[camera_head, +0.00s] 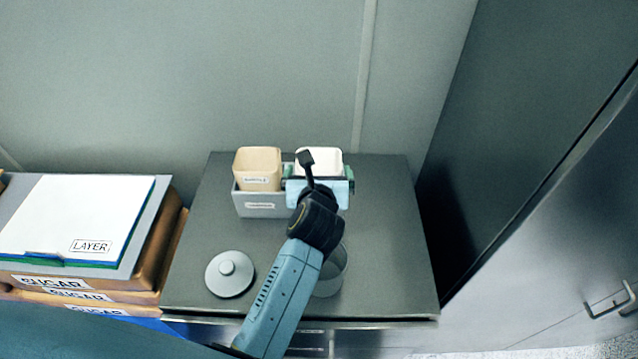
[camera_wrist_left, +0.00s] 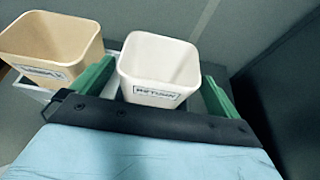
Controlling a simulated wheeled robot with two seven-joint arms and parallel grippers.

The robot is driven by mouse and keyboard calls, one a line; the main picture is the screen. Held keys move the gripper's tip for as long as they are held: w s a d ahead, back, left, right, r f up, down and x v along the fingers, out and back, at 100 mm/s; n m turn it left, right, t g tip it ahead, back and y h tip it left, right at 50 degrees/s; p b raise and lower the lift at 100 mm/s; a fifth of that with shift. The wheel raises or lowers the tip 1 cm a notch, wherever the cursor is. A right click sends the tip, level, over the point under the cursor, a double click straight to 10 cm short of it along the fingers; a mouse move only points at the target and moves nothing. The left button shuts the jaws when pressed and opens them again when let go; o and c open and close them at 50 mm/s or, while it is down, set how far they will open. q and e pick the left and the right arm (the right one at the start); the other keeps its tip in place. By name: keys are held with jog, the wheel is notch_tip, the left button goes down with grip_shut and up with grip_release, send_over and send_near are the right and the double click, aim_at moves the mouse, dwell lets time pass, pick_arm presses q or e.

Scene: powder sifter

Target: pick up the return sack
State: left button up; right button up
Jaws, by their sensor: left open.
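The return sack is a white, open-topped, square container (camera_wrist_left: 160,62) with a label reading RETURN in the left wrist view. Its white rim also shows in the head view (camera_head: 318,158), at the back of the dark cabinet top. My left gripper (camera_head: 319,174) is open. In the left wrist view its green fingers (camera_wrist_left: 155,84) stand on either side of the white container, one left and one right. I cannot tell whether either finger touches it. The gripper body hides the container's lower part in the head view. My right gripper is not in view.
A tan container (camera_head: 257,168) stands close left of the white one, in a grey labelled bin (camera_head: 262,207). A round grey lid (camera_head: 229,274) lies at the front left. A clear vessel (camera_head: 333,275) is partly behind my arm. Stacked sugar boxes (camera_head: 75,282) are at left.

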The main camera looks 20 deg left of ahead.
aim_at(319, 158)
pick_arm(q)
jog(key=x, duration=0.4)
jog(key=shift+w+a+f, duration=0.1)
jog(key=shift+w+f, duration=0.1)
jog(key=c, duration=1.1)
jog(key=shift+r, duration=0.15)
